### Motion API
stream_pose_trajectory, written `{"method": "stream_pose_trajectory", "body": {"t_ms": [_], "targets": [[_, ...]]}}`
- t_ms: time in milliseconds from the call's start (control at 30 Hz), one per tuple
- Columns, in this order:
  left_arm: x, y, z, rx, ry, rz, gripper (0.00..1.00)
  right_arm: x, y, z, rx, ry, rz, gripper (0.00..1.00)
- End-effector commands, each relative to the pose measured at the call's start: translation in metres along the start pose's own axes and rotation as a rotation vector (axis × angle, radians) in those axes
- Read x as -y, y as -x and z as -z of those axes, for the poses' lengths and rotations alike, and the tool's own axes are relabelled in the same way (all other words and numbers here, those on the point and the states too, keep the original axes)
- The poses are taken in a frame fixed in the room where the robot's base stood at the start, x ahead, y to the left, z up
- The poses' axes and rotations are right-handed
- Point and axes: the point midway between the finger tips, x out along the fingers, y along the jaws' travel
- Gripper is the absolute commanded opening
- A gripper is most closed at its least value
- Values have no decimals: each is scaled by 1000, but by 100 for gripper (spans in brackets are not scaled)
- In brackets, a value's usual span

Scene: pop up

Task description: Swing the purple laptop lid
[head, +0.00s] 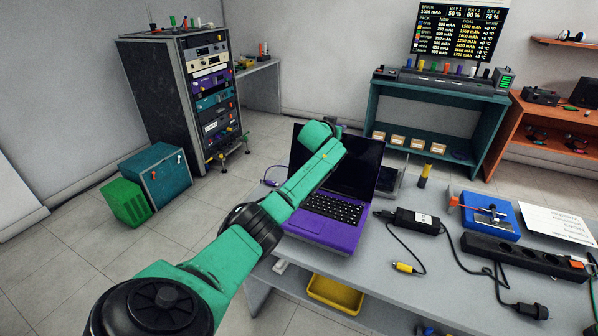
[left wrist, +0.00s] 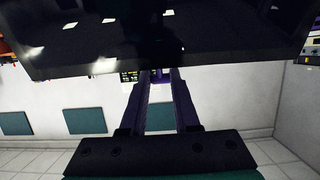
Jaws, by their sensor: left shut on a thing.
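The purple laptop (head: 318,228) sits open on the grey table. Its lid (head: 362,168) stands raised, with the dark screen facing me. My left arm reaches across the laptop's left side to the lid's upper left edge, covering part of the screen. In the left wrist view the lid (left wrist: 230,35) is a wide dark panel across the top. The fingers of my left gripper (left wrist: 160,74) meet its edge and are shut on it. In the head view the fingertips are hidden. My right gripper is not in view.
Right of the laptop on the grey table lie a black power adapter (head: 417,221) with a cable, a blue device (head: 490,214) and a black power strip (head: 522,256). A yellow bin (head: 335,293) is below the table's front edge. A tall equipment rack (head: 160,95) stands back left.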

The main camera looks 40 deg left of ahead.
Motion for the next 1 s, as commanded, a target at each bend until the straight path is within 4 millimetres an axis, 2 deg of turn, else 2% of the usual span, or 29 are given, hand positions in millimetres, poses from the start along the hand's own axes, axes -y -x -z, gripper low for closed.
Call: {"method": "stream_pose_trajectory", "body": {"t_ms": [200,700,1000], "targets": [[-1,19,3,2,-2,-1,0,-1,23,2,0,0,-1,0],[-1,63,-3,3,-1,-2,0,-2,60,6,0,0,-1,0],[0,68,-4,-2,0,0,0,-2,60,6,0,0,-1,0]]}}
